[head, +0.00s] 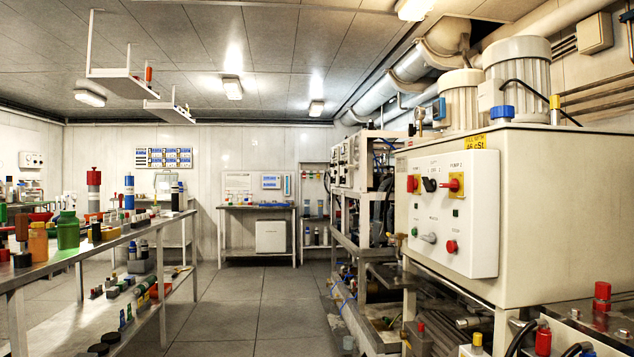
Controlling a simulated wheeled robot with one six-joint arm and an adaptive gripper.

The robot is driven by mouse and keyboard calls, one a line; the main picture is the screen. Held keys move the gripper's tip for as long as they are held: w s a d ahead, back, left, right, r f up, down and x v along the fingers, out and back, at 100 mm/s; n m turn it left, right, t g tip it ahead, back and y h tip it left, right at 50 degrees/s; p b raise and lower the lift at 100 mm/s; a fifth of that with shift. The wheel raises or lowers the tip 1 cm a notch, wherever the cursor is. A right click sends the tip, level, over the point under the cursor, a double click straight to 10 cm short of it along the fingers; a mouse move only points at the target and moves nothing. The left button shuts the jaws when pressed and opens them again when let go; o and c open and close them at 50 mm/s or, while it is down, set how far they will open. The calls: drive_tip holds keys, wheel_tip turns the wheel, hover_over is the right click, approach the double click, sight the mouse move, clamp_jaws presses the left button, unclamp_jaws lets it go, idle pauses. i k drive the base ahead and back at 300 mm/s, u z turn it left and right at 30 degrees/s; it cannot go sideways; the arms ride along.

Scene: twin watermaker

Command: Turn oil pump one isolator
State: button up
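A white control panel (482,232) is fixed to the near face of a large cream cabinet (548,210) on the right. Two red rotary handles sit near its top: a left red handle (412,183) and a right red handle (453,185) on a yellow plate. Text above the right one appears to read "PUMP 2"; the left label is too small to read surely, so I cannot confirm that its handle is the pump one isolator. A black knob (430,184) sits between them. Lower are a grey selector (428,238) and a red button (450,247). My gripper is not in view.
A bench (100,254) with bottles and tools runs along the left. The grey floor aisle (255,310) between the bench and the machinery is clear. Pipes and metal frames (365,250) stand beyond the cabinet. Red-capped fittings (602,296) stick up at the lower right.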

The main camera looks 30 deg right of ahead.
sight(412, 184)
drive_tip(key=u, duration=0.25)
drive_tip(key=i, duration=1.25)
drive_tip(key=z, duration=0.95)
drive_tip(key=i, duration=1)
drive_tip(key=z, duration=0.85)
